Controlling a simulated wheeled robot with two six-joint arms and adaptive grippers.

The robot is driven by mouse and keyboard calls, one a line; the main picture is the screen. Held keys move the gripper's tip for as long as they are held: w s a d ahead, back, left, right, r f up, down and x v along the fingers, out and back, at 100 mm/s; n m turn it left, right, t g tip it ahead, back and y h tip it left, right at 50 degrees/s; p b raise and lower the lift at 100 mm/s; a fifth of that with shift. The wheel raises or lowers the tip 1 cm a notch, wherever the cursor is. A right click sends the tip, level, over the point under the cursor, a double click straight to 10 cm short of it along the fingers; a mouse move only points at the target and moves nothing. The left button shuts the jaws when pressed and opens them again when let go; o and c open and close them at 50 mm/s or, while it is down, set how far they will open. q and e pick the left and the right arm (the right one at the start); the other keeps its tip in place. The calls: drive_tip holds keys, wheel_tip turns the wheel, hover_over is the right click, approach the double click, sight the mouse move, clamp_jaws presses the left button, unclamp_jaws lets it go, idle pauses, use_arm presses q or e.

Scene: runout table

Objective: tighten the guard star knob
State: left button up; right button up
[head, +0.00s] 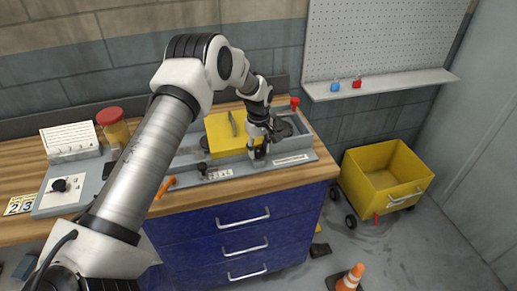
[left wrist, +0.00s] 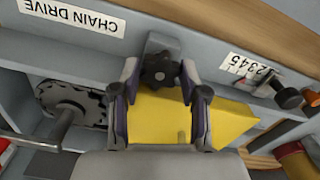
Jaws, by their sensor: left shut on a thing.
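The guard star knob (left wrist: 160,70) is a dark lobed knob in the left wrist view, on a grey bracket by the front edge of the yellow guard (left wrist: 160,118). My left gripper (left wrist: 160,84) has its two fingers on either side of the knob and is shut on it. In the head view my left gripper (head: 259,148) reaches down at the right front of the yellow guard (head: 222,138), and the knob is hidden there. The chain sprocket (left wrist: 75,103) lies left of the guard in the wrist view. My right gripper is not in view.
A black knob (head: 203,169) and an orange handle (head: 165,187) stand on the machine's front, left of the gripper. A red-lidded jar (head: 113,128) is farther left. A yellow cart (head: 365,190) and an orange cone (head: 350,279) are on the floor to the right.

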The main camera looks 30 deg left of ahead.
sight(259, 152)
use_arm(q)
drive_tip(key=shift+s+f, duration=0.1)
drive_tip(key=shift+s+m+b, duration=0.1)
drive_tip(key=shift+m+b, duration=0.6)
drive_tip(key=shift+m, duration=2.2)
drive_tip(key=o, duration=1.1)
drive_tip(key=shift+o, duration=0.2)
drive_tip(key=shift+d, duration=0.1)
wheel_tip(259, 152, up, 12)
